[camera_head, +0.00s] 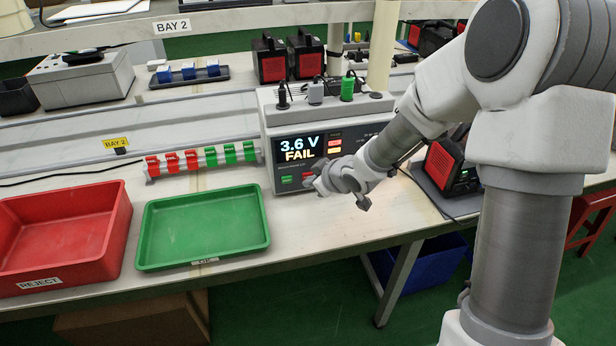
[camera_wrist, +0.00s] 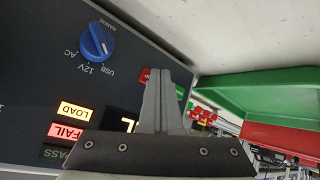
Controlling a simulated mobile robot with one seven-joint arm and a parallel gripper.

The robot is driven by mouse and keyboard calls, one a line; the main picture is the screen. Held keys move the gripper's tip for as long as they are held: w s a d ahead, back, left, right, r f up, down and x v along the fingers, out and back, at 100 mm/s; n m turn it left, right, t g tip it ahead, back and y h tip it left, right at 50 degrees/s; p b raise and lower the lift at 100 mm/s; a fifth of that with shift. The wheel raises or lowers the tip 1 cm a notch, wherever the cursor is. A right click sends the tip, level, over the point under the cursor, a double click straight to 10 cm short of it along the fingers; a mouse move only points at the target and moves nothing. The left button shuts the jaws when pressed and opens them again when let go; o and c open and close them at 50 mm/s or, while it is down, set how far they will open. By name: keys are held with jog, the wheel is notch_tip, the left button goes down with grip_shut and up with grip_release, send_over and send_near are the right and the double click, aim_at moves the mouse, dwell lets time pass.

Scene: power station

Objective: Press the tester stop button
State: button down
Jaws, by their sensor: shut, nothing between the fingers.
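The tester (camera_head: 268,115) stands on the bench, its display reading "3.6 V FAIL". Its red stop button (camera_head: 307,176) is low on the front panel, right of a green button (camera_head: 287,179). In the wrist view, the picture is upside down; the red button (camera_wrist: 146,75) shows beside my fingertips, partly hidden by them, and the green button (camera_wrist: 180,92) shows on their other side. My gripper (camera_head: 319,187) is shut and empty, its tips at the panel by the red button. I cannot tell whether they touch it.
A green tray (camera_head: 205,262) and a red REJECT bin (camera_head: 112,240) stand on the bench left of the tester. A blue range knob (camera_wrist: 95,42) and lit LOAD and FAIL lamps (camera_wrist: 66,131) are on the panel. A black-and-red device (camera_head: 440,165) stands right of the tester.

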jog(key=shift+w, duration=0.1)
dwell(0.3)
jog(key=shift+s+d, duration=0.15)
jog(key=shift+s, duration=0.4)
jog(key=shift+s+d+b, duration=0.1)
jog(key=shift+s+d, duration=0.15)
jog(key=shift+s, duration=0.7)
jog(key=shift+s+d+b, duration=0.1)
jog(key=shift+s+d, duration=0.2)
jog(key=shift+s, duration=0.7)
jog(key=shift+s+d+b, duration=0.1)
jog(key=shift+s+d, duration=0.15)
jog(key=shift+s, duration=0.7)
